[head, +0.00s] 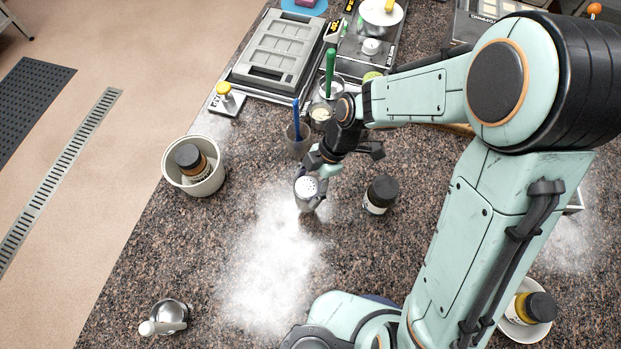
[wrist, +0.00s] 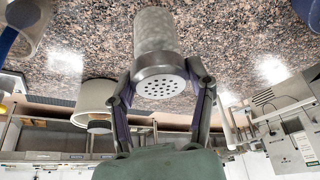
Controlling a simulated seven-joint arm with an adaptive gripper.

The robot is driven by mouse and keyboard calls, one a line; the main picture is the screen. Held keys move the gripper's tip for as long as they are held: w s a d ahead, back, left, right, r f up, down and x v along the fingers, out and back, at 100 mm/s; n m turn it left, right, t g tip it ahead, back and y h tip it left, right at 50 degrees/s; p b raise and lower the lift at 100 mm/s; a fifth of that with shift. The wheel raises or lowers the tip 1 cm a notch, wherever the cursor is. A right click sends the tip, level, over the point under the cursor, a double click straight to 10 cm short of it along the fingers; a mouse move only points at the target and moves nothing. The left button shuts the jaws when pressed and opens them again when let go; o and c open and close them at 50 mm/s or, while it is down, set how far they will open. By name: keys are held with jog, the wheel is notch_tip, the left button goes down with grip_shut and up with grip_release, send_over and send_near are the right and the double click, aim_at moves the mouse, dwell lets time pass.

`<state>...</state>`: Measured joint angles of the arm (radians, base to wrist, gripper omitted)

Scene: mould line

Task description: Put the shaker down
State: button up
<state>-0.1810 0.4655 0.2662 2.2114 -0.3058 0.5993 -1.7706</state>
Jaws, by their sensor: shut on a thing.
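The shaker (head: 308,188) is a grey metal cylinder with a perforated cap. My gripper (head: 318,178) is shut on it, above the counter (head: 200,250) at the edge of a patch of white powder (head: 270,270). The shaker looks tilted, with its holed cap facing the head camera. In the wrist view the shaker (wrist: 156,50) is between the two fingers of my gripper (wrist: 162,88), which hold it around the cap. I cannot tell whether its base touches the counter.
A dark-lidded jar (head: 379,195) stands close to the right. A white pot (head: 193,165) holding another jar is to the left. A cup with a blue-handled tool (head: 298,138) is just behind. A small metal pitcher (head: 168,316) is at the front left. Bare counter lies between pot and powder.

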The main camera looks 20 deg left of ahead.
jog(key=shift+f, duration=2.45)
jog(key=o, duration=1.2)
jog(key=shift+f, duration=0.1)
jog(key=w+d+r+m+t+h, duration=0.1)
jog(key=d+r+m, duration=0.25)
jog(key=r, duration=0.35)
jog(key=w+d+r+m, duration=0.15)
jog(key=d+r, duration=0.25)
jog(key=r, duration=0.4)
jog(key=s+d+r+m, duration=0.1)
jog(key=s+d+m, duration=0.2)
jog(key=m, duration=0.4)
jog(key=s+d+r+m+t+h, duration=0.1)
jog(key=s+d+m, duration=0.2)
jog(key=m, duration=0.4)
jog(key=s+d+r+m+t, duration=0.1)
jog(key=s+d+m, duration=0.2)
jog(key=s+m, duration=0.2)
jog(key=shift+s+d+r+m, duration=0.35)
jog(key=shift+d+m, duration=0.05)
jog(key=shift+m, duration=0.5)
